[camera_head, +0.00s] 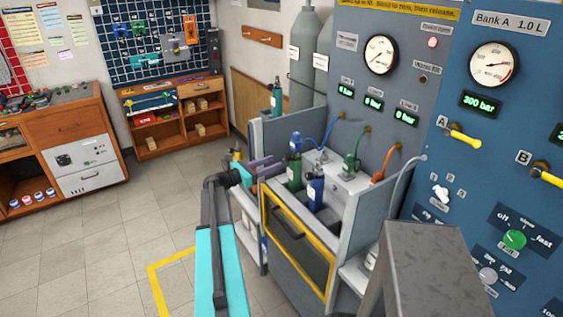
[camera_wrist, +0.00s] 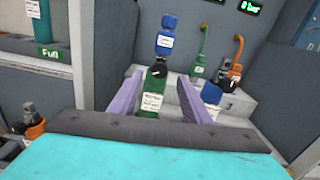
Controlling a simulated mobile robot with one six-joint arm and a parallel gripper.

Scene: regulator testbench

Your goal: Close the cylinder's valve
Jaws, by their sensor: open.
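A green cylinder (camera_head: 294,172) with a white label stands in the bench's open bay. In the wrist view the green cylinder (camera_wrist: 153,88) shows between my fingers, with a dark fitting (camera_wrist: 158,71) at its top and a blue labelled part (camera_wrist: 166,40) above that. Contact cannot be told.
A yellow-framed bay front (camera_head: 298,240) stands below the cylinders. Blue, green and orange hoses (camera_head: 354,150) run to the grey gauge panel (camera_head: 352,62). Another green cylinder (camera_head: 275,98) stands behind left. The tiled floor (camera_head: 110,235) at left is clear.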

